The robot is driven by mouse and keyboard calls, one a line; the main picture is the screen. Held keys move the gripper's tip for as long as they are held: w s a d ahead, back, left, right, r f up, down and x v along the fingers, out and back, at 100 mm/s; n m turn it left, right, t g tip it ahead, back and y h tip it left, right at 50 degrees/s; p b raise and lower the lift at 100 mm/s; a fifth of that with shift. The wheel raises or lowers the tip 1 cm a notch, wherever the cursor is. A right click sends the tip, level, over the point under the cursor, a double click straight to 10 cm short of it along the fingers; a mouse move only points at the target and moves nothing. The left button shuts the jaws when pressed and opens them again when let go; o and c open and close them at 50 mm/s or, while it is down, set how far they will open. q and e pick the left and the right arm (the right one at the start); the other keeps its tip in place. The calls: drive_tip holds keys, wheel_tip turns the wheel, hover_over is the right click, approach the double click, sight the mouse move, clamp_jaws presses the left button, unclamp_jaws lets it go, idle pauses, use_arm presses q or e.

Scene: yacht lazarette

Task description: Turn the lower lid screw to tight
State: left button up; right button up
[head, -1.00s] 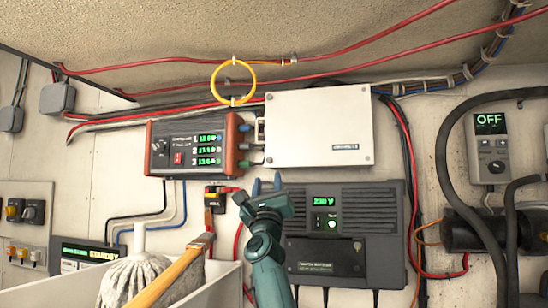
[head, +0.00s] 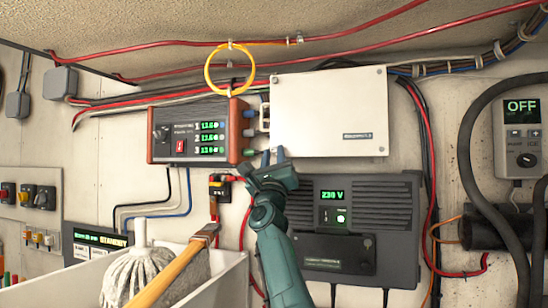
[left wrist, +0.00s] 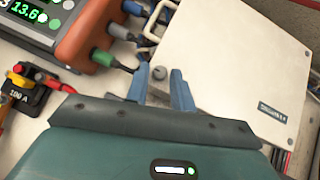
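A white box lid (head: 330,110) is on the wall right of centre in the head view, and it fills the upper right of the left wrist view (left wrist: 235,65). A small grey screw (left wrist: 159,73) sits at the lid's near corner in the left wrist view. In the head view my fingers cover that lower left corner. My left gripper (head: 273,157) is at this corner, its two blue fingers apart. In the left wrist view the screw shows between the fingertips (left wrist: 160,84). I cannot tell whether they touch it. My right gripper is not in view.
An orange-ended meter unit (head: 200,130) with cable plugs is close left of the lid. A dark inverter (head: 350,215) is just below. A mop (head: 150,270) in a white bin (head: 232,285) stands low left. A yellow ring (head: 209,80) hangs above.

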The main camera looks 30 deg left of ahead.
use_arm(q)
clamp_jaws()
